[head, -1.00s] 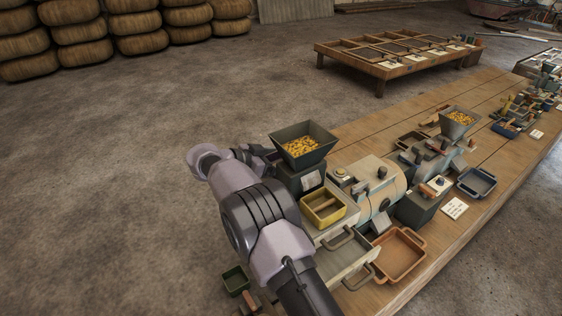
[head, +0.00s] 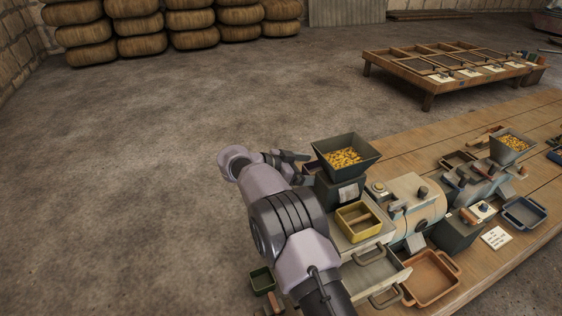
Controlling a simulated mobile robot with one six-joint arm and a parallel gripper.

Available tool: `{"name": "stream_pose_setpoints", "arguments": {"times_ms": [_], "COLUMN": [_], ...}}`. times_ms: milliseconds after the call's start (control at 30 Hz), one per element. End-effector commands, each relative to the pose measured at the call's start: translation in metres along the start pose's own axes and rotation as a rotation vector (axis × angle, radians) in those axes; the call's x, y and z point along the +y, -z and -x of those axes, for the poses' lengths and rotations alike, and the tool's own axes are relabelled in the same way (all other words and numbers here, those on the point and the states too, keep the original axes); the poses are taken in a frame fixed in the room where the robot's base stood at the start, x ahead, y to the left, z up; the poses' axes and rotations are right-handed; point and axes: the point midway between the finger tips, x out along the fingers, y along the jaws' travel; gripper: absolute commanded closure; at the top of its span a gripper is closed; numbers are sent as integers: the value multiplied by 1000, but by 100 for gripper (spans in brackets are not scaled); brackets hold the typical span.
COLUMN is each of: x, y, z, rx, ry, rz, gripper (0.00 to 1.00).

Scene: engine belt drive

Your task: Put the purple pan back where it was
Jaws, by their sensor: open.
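My gripper (head: 303,161) is open at the far left side of the machine, beside the dark hopper (head: 346,143). A small piece of dark purple (head: 310,168) shows between the jaws and the hopper's base. It may be the purple pan, but most of it is hidden behind the hopper and its stand. I cannot tell whether the jaws touch it. My arm covers part of the table's left edge.
A yellow tray (head: 343,214) sits on the machine in front of the hopper. An open grey drawer (head: 377,270) and an orange pan (head: 447,265) lie nearer. A green bin (head: 262,279) is beside my arm. A blue-grey pan (head: 541,208) is at right. The floor left is clear.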

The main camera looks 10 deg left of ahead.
Motion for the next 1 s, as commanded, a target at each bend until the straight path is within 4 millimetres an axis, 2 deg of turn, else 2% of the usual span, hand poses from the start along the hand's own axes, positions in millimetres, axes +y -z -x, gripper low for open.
{"name": "stream_pose_setpoints", "arguments": {"times_ms": [33, 300, 500, 700, 1000], "x": [-1, -1, -1, -1, -1], "y": [2, 1, 1, 0, -1], "z": [13, 77, 121, 140, 140], "rx": [-1, -2, -1, -1, -1], "ry": [1, 1, 1, 0, 0], "rz": [0, -2, -2, -2, -1], "gripper": [0, 0, 0, 0, 0]}}
